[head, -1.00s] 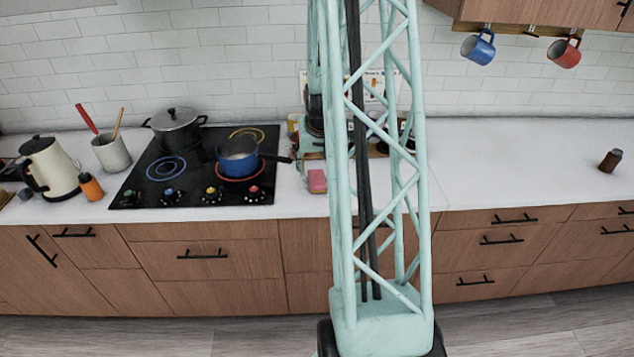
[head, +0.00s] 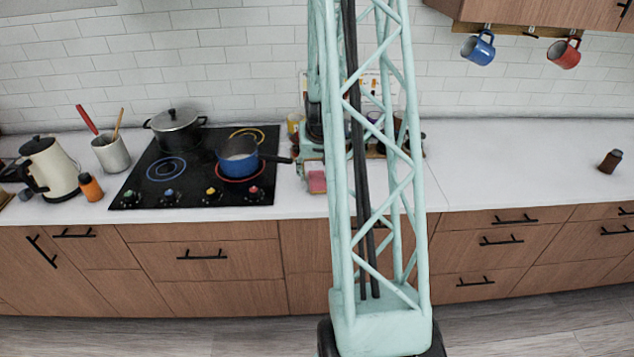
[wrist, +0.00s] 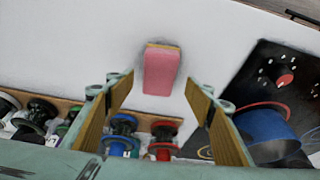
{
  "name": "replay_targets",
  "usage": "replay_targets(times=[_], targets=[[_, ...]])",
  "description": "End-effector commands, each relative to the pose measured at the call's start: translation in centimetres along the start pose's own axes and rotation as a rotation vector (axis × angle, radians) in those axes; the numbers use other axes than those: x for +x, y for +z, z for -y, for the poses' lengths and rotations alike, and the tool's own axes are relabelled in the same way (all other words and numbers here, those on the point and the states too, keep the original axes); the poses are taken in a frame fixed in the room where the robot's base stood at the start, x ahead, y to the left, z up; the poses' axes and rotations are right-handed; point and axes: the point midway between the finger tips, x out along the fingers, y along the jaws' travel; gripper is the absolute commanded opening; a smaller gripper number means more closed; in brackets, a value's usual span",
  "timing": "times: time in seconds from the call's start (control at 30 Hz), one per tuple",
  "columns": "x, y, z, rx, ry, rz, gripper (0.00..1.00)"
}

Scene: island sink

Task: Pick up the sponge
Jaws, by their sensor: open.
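The sponge (wrist: 161,72) is pink with a thin yellowish layer at one edge. In the wrist view it lies on the white counter, top centre, beyond the gap between my fingertips. It also shows in the head view (head: 316,181), just right of the cooktop and partly behind my arm. My gripper (wrist: 158,85) is open, with its two fingers apart on either side of the sponge's line and nothing between them. In the head view my gripper is mostly hidden behind my arm's lattice.
The black cooktop (head: 160,190) with a blue saucepan (head: 238,160) is left of the sponge. A wooden rack of jars with blue (wrist: 122,140) and red (wrist: 163,135) tops is close to my fingers in the wrist view. The counter right of my arm (head: 520,165) is mostly clear.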

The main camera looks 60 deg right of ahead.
Motion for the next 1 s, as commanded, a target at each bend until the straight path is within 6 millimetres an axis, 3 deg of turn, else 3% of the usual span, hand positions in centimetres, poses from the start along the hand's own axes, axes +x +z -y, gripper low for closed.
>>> replay_targets(times=[0.5, 1.0], targets=[[3.8, 0.0, -0.2, 0.0, 0.0, 0.002, 0.49], [4.3, 0.0, -0.2, 0.0, 0.0, 0.001, 0.49]])
